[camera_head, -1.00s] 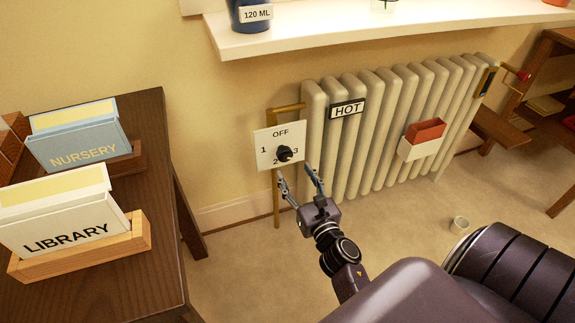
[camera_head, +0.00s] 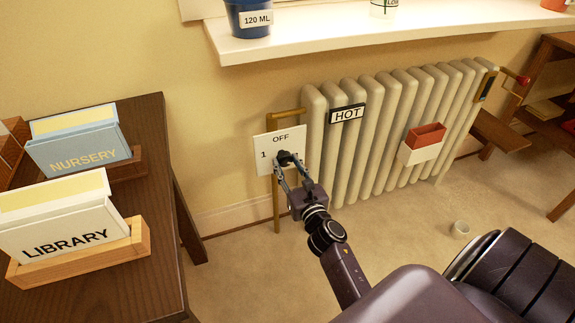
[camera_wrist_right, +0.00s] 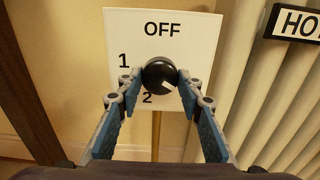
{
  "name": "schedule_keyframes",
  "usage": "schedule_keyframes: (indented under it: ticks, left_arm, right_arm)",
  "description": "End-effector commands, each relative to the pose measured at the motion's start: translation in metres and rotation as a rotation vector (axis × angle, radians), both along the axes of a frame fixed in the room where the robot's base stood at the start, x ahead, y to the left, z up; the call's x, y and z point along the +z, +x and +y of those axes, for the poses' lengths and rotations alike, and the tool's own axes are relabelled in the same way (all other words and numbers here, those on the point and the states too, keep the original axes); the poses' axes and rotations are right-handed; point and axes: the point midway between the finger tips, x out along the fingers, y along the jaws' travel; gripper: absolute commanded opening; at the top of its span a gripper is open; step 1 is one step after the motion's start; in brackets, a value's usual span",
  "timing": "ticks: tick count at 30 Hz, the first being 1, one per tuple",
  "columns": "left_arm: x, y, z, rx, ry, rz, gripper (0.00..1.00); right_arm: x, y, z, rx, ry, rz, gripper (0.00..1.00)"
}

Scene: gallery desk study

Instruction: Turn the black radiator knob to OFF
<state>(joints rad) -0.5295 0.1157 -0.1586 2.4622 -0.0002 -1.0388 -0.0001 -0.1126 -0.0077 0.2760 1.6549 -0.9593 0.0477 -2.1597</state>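The black radiator knob (camera_head: 284,157) sits on a white dial plate (camera_head: 262,143) marked OFF at the top, with 1 at the left. In the right wrist view the knob (camera_wrist_right: 158,72) has a white mark at its lower right, away from OFF, and the 2 shows below it. The 3 is hidden behind my right finger. My right gripper (camera_head: 288,164) is at the plate with one finger on each side of the knob; in the right wrist view the fingertips (camera_wrist_right: 160,84) appear to touch its sides. My left gripper is out of view.
The ribbed radiator (camera_head: 375,135) with a HOT sign (camera_head: 347,114) stands right of the plate. A windowsill (camera_head: 330,42) with pots juts out above. A wooden desk (camera_head: 165,215) with card boxes is at the left.

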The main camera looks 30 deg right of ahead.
Motion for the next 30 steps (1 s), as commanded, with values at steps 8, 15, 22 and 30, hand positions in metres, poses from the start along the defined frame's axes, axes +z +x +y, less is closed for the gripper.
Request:
schedule_keyframes:
  ticks: [8, 15, 22, 30]
  left_arm:
    - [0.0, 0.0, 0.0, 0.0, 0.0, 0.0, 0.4]
    - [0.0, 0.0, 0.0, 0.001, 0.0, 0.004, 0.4]
    - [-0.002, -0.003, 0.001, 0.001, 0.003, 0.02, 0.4]
    - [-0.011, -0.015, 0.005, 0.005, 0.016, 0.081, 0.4]
  right_arm:
    - [0.0, 0.0, 0.0, 0.001, 0.004, -0.001, 0.1]
    - [0.0, 0.0, 0.001, 0.001, 0.061, -0.015, 0.1]
    - [0.0, 0.0, 0.001, 0.0, 0.212, -0.05, 0.1]
    - [0.0, 0.0, 0.002, 0.0, 0.459, -0.108, 0.1]
